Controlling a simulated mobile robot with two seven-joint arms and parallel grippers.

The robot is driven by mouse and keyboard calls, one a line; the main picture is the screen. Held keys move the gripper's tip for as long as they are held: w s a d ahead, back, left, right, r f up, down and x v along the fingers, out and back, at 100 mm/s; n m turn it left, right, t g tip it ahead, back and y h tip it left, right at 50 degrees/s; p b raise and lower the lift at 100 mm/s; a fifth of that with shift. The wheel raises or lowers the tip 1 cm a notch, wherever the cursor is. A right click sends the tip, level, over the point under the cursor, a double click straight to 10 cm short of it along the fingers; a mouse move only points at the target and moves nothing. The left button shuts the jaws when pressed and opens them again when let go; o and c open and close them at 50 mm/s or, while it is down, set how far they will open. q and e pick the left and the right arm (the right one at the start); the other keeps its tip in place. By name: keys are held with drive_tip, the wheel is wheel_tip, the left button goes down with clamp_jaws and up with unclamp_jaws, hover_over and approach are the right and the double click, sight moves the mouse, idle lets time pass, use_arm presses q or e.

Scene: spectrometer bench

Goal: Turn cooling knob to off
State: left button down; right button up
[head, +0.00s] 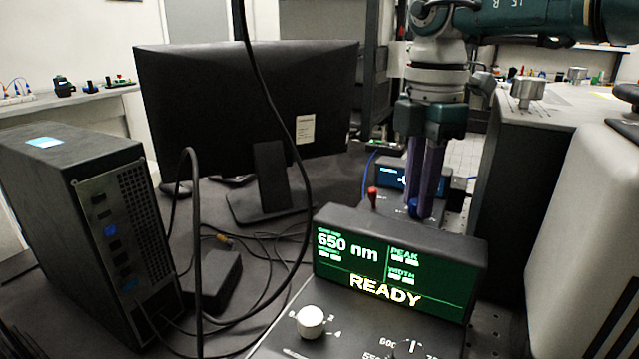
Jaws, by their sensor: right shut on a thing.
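My right gripper (418,208) reaches down from the top right, with two long purple fingers pointing down behind the green display. It is shut on a small blue knob (413,207) that shows low between the fingertips. I take this blue knob to be the cooling knob, but its pointer and markings are hidden. A small device with a blue screen (392,174) stands behind the fingers, partly covered by them. My left gripper is not in view.
In front stands a console with a green display (340,270) reading 650 nm and READY. A white knob (311,321) is on its panel, and a red-tipped switch (372,196) stands behind the display. A monitor (240,100), a computer tower (85,225) and loose cables fill the left.

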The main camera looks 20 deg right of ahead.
clamp_jaws()
